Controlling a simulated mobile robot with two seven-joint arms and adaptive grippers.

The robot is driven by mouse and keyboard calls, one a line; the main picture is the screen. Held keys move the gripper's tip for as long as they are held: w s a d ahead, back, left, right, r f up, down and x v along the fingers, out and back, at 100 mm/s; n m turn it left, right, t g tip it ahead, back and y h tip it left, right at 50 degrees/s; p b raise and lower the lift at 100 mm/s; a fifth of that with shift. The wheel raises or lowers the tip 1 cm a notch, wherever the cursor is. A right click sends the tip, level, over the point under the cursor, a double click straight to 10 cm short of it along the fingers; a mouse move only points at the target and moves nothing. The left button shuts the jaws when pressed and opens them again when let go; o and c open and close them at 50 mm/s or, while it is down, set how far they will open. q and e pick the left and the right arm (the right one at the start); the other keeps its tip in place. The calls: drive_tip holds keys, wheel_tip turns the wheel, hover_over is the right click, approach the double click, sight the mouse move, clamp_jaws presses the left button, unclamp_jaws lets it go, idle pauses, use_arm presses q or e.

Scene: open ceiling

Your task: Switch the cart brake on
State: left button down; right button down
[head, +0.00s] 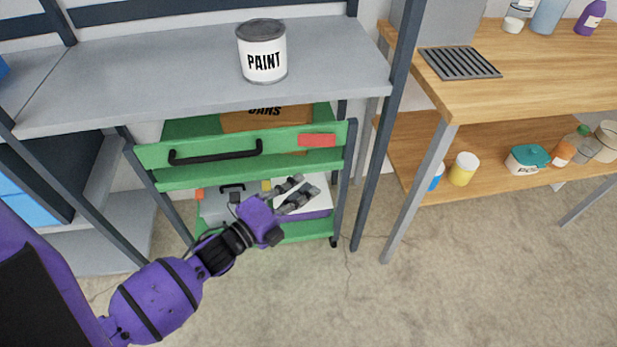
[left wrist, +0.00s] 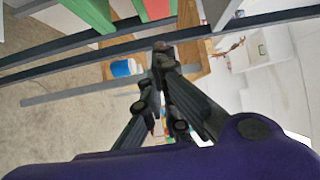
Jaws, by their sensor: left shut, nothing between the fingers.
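The green cart (head: 230,155) stands under the grey shelf, with a black handle (head: 215,152) across its front. A red rectangular piece (head: 317,140) is at the right of its upper front; I cannot tell if this is the brake. One caster (head: 334,242) shows at the lower right, and no brake lever can be made out. My left gripper (head: 308,186) is shut and empty, in front of the cart's lower opening, below the red piece. In the left wrist view, its fingers (left wrist: 154,66) point up the picture, with the green cart edge (left wrist: 95,12) at the top left.
A grey shelf (head: 150,85) with a paint can (head: 262,60) overhangs the cart. A dark shelf post (head: 375,150) stands just right of the cart. A wooden workbench (head: 520,85) with bottles and tubs is farther right. The floor (head: 400,300) in front is clear.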

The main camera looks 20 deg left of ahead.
sight(317, 140)
use_arm(q)
drive_tip(key=w+d, duration=0.1)
drive_tip(key=w, duration=1)
drive_tip(key=shift+w+d, duration=0.25)
drive_tip(key=shift+d, duration=0.05)
drive_tip(key=x, duration=0.3)
drive_tip(key=shift+w+a+r, duration=0.1)
drive_tip(key=shift+a, duration=0.05)
